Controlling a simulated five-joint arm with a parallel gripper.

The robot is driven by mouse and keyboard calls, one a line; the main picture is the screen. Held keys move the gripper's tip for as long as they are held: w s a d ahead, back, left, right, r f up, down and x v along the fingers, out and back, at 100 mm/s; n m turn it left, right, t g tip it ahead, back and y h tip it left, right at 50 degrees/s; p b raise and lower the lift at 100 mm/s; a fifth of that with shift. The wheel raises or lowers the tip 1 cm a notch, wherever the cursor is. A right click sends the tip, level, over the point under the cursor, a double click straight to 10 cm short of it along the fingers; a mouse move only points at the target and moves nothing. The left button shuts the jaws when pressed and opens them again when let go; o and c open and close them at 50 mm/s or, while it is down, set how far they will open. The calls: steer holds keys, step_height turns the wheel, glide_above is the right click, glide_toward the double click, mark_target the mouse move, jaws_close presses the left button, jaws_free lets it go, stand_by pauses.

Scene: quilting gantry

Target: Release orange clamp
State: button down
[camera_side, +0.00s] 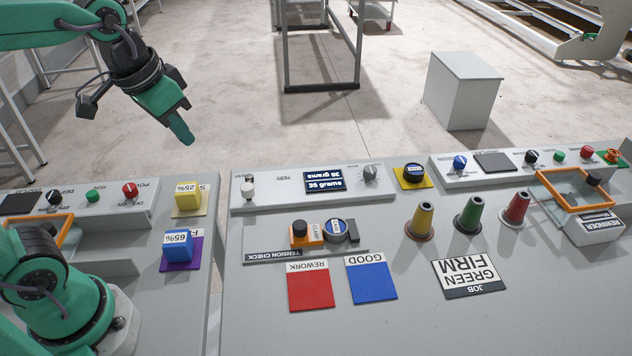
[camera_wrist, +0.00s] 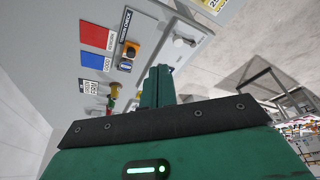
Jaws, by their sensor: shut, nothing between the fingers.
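The orange clamp (camera_side: 313,240), with a dark round knob on its left end, sits on the grey tension check strip (camera_side: 268,253) on the table. A blue-topped round bobbin (camera_side: 335,231) lies at its right end, close against it. In the wrist view the orange clamp (camera_wrist: 133,50) shows beyond my gripper. My green gripper (camera_side: 184,135) hangs in the air at upper left, well above and behind the table and far from the clamp. Its fingers are shut with nothing between them; they also show in the wrist view (camera_wrist: 160,75).
A panel with a "35 grams" display (camera_side: 325,181) stands behind the clamp. A red REWORK mat (camera_side: 310,288) and a blue GOOD mat (camera_side: 371,280) lie in front. Yellow, green and red cones (camera_side: 470,216) stand to the right. Yellow (camera_side: 188,197) and blue blocks (camera_side: 178,247) are at left.

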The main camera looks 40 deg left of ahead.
steer(key=w+d+m+g, duration=0.1)
steer(key=w+d+g, duration=0.15)
steer(key=w, duration=0.45)
steer(key=m+g, duration=0.3)
glide_above(311, 232)
steer(key=w+a, duration=0.2)
step_height(311, 232, down, 8)
steer(key=r, duration=0.1)
steer(key=w+d+f+m+g+y, duration=0.1)
steer(key=w+d+f+g, duration=0.1)
steer(key=d+f, duration=0.2)
step_height(311, 232, down, 4)
steer(key=shift+w+d+r+y, duration=0.15)
steer(key=shift+w+d+y, duration=0.2)
steer(key=shift+y, duration=0.05)
steer(key=shift+a+x, duration=0.15)
steer(key=shift+x, duration=2.35)
steer(key=shift+a+x, duration=0.15)
steer(key=shift+x, duration=2.35)
